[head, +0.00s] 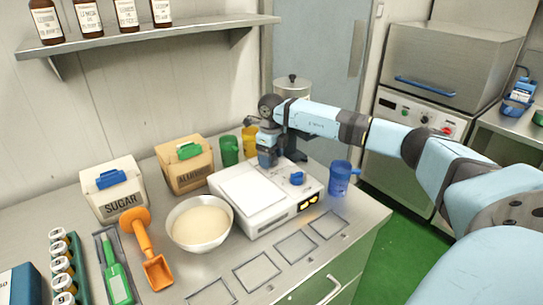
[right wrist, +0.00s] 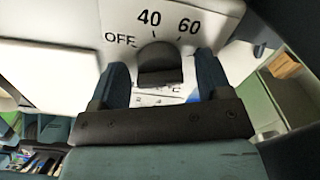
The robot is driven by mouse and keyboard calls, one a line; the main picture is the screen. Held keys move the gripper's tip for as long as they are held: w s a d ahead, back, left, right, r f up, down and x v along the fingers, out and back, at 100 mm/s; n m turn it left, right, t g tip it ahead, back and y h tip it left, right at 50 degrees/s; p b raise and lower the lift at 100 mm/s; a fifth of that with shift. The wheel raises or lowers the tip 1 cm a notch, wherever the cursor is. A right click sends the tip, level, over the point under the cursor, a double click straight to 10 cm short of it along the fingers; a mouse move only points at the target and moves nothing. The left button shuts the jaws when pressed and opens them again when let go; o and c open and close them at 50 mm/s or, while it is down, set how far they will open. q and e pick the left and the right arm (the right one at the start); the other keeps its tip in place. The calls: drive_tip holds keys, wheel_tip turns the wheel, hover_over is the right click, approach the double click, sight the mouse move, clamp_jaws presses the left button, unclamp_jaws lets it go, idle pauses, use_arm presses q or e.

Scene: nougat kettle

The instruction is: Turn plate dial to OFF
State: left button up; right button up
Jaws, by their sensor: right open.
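The white plate unit (head: 265,205) stands on the steel counter, with a pale flat top panel, a blue knob and lit orange displays at its front. My right gripper (head: 268,162) points down over the unit's far part. In the right wrist view, a dark dial (right wrist: 158,63) with OFF, 40 and 60 printed around it lies between the open fingers, one on each side. I cannot tell whether the fingers touch it. The gripper hides this dial in the head view. The dial's setting is not clear. My left gripper is not in view.
A blue mug (head: 340,178) stands right of the unit; green (head: 229,150) and yellow (head: 249,140) cups stand behind it. A white bowl (head: 200,222), an orange scoop (head: 147,245) and sugar (head: 115,190) and almond (head: 184,165) bins are to the left. Marked squares lie in front.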

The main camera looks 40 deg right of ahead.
drive_tip(key=c, duration=0.9)
